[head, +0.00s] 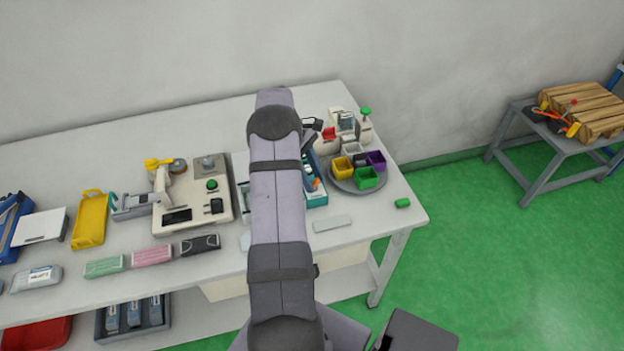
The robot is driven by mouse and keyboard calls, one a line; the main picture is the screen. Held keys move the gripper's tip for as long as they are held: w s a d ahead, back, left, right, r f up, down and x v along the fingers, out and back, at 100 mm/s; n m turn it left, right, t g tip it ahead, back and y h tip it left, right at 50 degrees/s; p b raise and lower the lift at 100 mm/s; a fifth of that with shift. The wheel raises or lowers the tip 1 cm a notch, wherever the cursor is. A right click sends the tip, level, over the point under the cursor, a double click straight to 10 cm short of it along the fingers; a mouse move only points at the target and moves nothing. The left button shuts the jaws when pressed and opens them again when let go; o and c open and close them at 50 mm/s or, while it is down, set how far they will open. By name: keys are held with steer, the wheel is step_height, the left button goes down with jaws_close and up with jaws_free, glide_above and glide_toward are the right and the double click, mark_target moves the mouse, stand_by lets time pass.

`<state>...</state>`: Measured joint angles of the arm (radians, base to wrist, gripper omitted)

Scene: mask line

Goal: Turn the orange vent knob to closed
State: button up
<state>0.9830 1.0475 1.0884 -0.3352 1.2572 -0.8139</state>
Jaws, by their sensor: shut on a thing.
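My gripper (313,128) is small and dark in the head view, at the far end of my arm. It is beside a white unit (342,118) at the back right of the bench. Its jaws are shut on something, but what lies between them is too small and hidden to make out. A red part (329,134) shows just right of the gripper, at the unit's front. I cannot pick out the orange vent knob for sure, nor its turn position. My arm covers part of the bench there.
A round grey tray (343,184) with several coloured cups stands right of my arm. A teal box (318,198) is partly behind the arm. A beige machine (222,165) stands to the left. A green-topped bottle (365,128) is close right of the unit.

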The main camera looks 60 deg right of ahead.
steer(key=m+y, duration=0.1)
steer(key=m, duration=0.1)
steer(key=m+b, duration=0.1)
steer(key=m, duration=0.1)
steer(key=shift+d+m+y, duration=0.2)
steer(key=shift+m+y, duration=0.2)
steer(key=shift+d+m+t+y, duration=0.1)
steer(key=shift+m+t+y, duration=0.5)
steer(key=shift+m, duration=1.3)
steer(key=o, duration=1.1)
steer(key=shift+s, duration=0.1)
steer(key=shift+c, duration=0.2)
steer(key=shift+r, duration=0.1)
steer(key=shift+r+b, duration=0.5)
steer(key=shift+r, duration=0.05)
step_height(320, 180, up, 9)
steer(key=p, duration=0.1)
